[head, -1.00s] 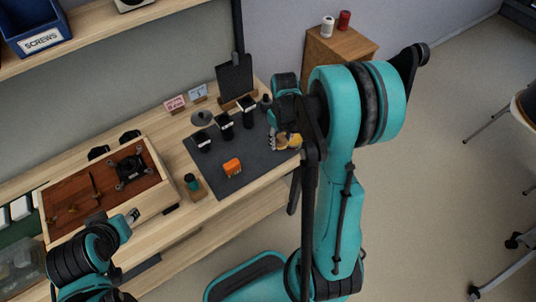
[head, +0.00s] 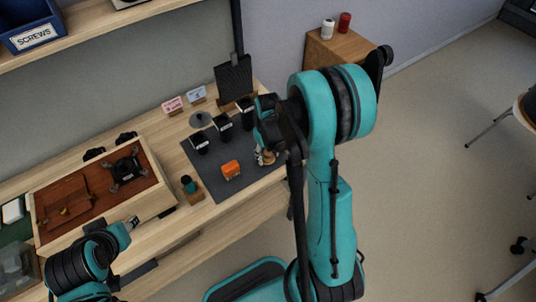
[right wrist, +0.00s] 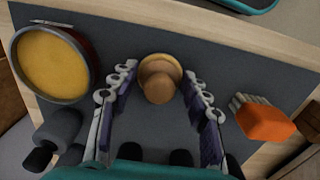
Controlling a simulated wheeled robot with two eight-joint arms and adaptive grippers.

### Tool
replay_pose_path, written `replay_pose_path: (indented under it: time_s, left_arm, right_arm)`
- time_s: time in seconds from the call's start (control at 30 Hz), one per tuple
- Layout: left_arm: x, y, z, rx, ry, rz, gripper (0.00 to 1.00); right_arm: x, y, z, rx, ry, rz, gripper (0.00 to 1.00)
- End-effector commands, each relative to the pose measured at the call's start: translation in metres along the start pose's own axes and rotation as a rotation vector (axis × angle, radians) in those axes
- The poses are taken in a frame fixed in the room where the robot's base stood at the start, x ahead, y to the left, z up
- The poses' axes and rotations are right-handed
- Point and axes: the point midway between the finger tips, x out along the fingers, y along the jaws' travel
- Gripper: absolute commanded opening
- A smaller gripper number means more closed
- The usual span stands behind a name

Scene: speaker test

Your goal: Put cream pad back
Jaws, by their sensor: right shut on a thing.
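The cream pad (right wrist: 174,62) shows as a pale round disc under a tan rounded knob, between the fingers of my right gripper (right wrist: 158,82) in the right wrist view. That gripper is shut on it, low over the dark mat (right wrist: 225,62). In the head view my right gripper (head: 266,155) is at the mat's right part, partly covered by my arm. A round pot with a yellow top (right wrist: 53,64) stands left of the gripper in the right wrist view. My left gripper (head: 132,223) is by the wooden tray's front edge; its jaw opening is too small to judge.
An orange brush (head: 231,169) lies on the mat. Several black cups (head: 222,124) stand behind it. A small teal-topped item (head: 189,185) stands left of the mat. The wooden tray (head: 160,207) holds a drone frame (head: 126,169).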

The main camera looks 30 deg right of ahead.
Motion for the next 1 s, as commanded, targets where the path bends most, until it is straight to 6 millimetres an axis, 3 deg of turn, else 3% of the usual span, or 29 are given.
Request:
replay_pose_path:
  time_s: [0.03,0.07,0.1,0.13,0.53,1.0]
  left_arm:
    - [0.003,0.000,0.002,0.000,0.000,0.000,0.40]
    - [0.002,0.000,0.001,0.000,0.000,0.000,0.40]
    - [0.002,0.000,0.001,0.000,0.000,0.000,0.40]
    - [0.002,0.000,0.001,0.000,0.000,0.000,0.40]
    - [-0.004,0.000,-0.003,0.000,0.000,0.000,0.40]
    - [-0.031,0.000,-0.022,0.000,0.000,0.000,0.40]
  right_arm:
    - [0.003,0.000,0.000,0.000,0.000,0.000,0.20]
    - [0.002,0.000,0.000,0.000,0.000,0.000,0.55]
    - [0.002,0.000,0.000,0.000,0.000,0.000,0.65]
    - [0.002,0.000,0.000,0.000,0.000,0.000,0.68]
    - [-0.006,0.000,0.000,0.000,0.000,0.000,0.68]
    - [-0.102,0.000,0.000,0.000,0.000,0.000,0.68]
